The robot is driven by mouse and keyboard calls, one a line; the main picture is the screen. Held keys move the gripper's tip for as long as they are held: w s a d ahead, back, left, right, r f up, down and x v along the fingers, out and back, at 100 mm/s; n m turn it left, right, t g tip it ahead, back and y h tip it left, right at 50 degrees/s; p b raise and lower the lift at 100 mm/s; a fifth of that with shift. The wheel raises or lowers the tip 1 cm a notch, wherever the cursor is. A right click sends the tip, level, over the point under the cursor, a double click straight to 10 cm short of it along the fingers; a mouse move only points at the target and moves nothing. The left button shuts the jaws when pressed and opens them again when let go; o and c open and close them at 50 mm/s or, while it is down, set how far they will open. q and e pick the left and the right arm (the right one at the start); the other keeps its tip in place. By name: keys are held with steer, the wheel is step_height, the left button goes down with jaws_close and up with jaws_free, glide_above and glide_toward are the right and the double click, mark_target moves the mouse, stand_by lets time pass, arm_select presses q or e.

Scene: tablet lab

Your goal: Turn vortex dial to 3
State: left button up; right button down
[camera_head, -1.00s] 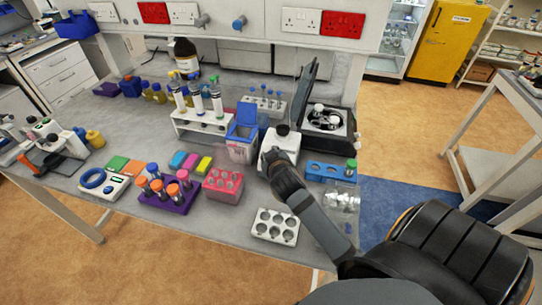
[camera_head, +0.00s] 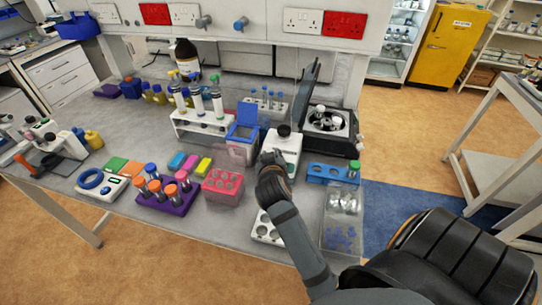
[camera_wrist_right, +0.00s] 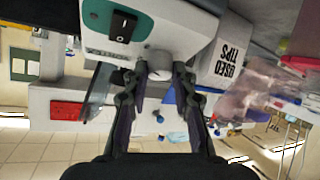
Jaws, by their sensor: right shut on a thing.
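The vortex mixer (camera_head: 287,150) is a small white device with a black cup on top, standing near the middle of the bench. My right gripper (camera_head: 270,158) is at its front, low on the left side. In the right wrist view the mixer's front (camera_wrist_right: 190,25) fills the top, with a black rocker switch (camera_wrist_right: 122,25). A pale round dial (camera_wrist_right: 160,64) sits between the two fingertips of my right gripper (camera_wrist_right: 160,70), which are shut on it. I cannot read the dial's setting. My left gripper is not in view.
A bin for used tips (camera_head: 242,140) stands close left of the mixer, and an open centrifuge (camera_head: 330,128) close right. A blue rack (camera_head: 330,174) and a clear box (camera_head: 342,220) are to the right. A white well plate (camera_head: 264,230) lies partly behind my arm.

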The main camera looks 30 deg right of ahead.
steer(key=shift+f, duration=0.2)
steer(key=c, duration=1.1)
jaws_free()
steer(key=shift+r, duration=0.1)
step_height(320, 180, up, 10)
steer(key=shift+r, duration=0.1)
